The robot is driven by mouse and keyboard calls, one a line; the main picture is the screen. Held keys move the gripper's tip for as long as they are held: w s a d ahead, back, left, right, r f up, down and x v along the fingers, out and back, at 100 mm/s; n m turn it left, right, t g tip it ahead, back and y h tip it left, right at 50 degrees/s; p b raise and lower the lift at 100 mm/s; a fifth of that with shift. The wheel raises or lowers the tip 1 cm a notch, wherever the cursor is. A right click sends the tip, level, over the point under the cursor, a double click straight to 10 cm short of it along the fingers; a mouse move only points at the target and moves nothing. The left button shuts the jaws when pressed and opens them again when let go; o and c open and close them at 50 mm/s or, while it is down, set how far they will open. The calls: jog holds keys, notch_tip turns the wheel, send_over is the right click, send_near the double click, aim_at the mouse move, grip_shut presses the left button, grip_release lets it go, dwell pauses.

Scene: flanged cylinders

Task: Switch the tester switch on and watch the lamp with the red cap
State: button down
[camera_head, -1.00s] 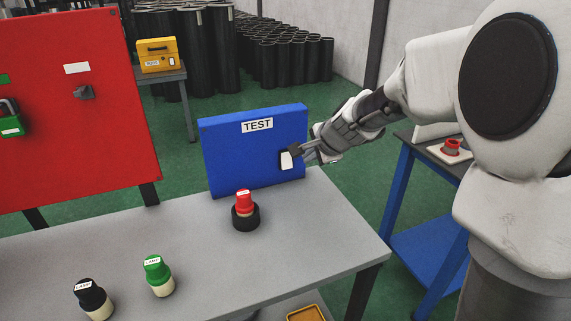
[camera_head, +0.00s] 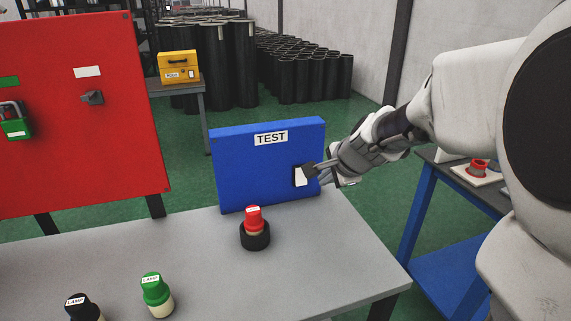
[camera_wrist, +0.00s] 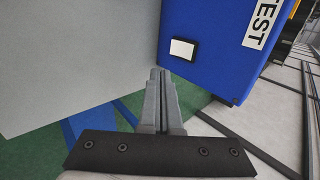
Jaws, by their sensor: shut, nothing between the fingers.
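The blue TEST box (camera_head: 235,180) stands at the back of the grey table. Its white switch (camera_head: 301,178) is on the right of its front face; it also shows in the wrist view (camera_wrist: 182,49). The red-capped lamp (camera_head: 253,216) stands upright in a black round socket (camera_head: 256,241) in front of the box. I see no clear glow on it.
A green-capped lamp (camera_head: 152,283) and a black-capped lamp (camera_head: 78,303) stand at the table's front left. A red panel (camera_head: 70,130) with a green padlock (camera_head: 15,128) is at left. A blue-framed side table (camera_head: 428,245) stands at right. The table's right part is bare.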

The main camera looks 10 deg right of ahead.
aim_at(302, 183)
jog(key=b+x, duration=0.3)
jog(key=x, duration=0.7)
jog(key=shift+w+f, duration=0.2)
jog(key=shift+f, duration=0.1)
jog(key=shift+w+a+r+p, duration=0.1)
jog(key=shift+w+a+p, duration=0.1)
jog(key=shift+w, duration=0.35)
jog(key=shift+w+a+r+p, duration=0.1)
jog(key=shift+w+p, duration=0.05)
jog(key=shift+w, duration=0.4)
jog(key=shift+w+a+f, duration=0.1)
jog(key=shift+w+f, duration=0.05)
jog(key=shift+w, duration=0.6)
jog(key=shift+f+b, duration=0.25)
jog(key=shift+b, duration=0.4)
jog(key=shift+w+f+t+b, duration=0.2)
jog(key=shift+t+b, duration=0.1)
jog(key=shift+b, duration=0.8)
jog(key=shift+r+p, duration=0.4)
jog(key=shift+p, duration=0.1)
jog(key=shift+r, duration=0.1)
